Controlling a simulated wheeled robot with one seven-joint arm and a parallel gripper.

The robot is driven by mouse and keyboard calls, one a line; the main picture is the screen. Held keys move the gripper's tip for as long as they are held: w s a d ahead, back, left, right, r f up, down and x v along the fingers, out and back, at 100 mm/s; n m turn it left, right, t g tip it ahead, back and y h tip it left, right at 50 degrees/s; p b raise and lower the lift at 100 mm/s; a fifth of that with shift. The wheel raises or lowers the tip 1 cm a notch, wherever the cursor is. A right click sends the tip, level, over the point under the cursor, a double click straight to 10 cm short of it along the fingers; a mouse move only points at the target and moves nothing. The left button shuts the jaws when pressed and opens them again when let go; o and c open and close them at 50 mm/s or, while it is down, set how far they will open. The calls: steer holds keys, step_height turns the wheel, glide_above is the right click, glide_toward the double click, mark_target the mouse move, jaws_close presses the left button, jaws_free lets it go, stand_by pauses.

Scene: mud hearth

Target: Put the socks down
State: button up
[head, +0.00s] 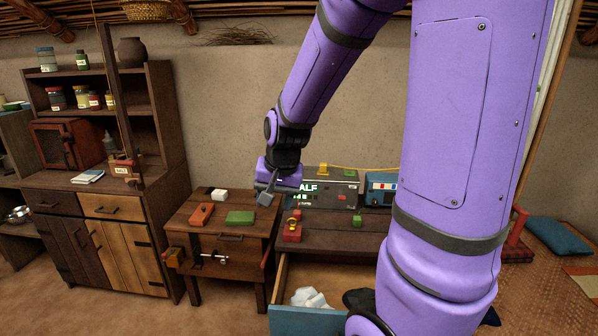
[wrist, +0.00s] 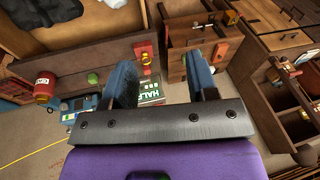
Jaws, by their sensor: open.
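White crumpled pieces (head: 310,298), which look like cloth and may be the socks, lie in an open drawer with a blue front (head: 303,322). A dark rounded item (head: 358,298) shows beside them, partly hidden by my arm. I cannot tell for sure which of these are socks. My gripper (head: 268,192) is above the bench, in front of the grey device with a lit display. In the wrist view my gripper (wrist: 162,82) has its two blue-grey fingers apart, with nothing held between them.
A grey device (head: 340,190) and a blue device (head: 380,188) stand at the back of the bench. A small wooden cabinet (head: 228,245) stands left of it, with a red block, green block and white block on top. A tall cupboard (head: 110,205) is farther left.

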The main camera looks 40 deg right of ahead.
steer(key=s+a+r+n+t, duration=0.1)
steer(key=s+a+r+n, duration=0.2)
steer(key=s+r, duration=0.4)
steer(key=s+a+r+n+t, duration=0.1)
steer(key=s+a+r+n, duration=0.3)
steer(key=s+r, duration=0.3)
steer(key=shift+s+a+r+n, duration=0.3)
steer(key=shift+s+n, duration=0.4)
steer(key=shift+s, duration=0.55)
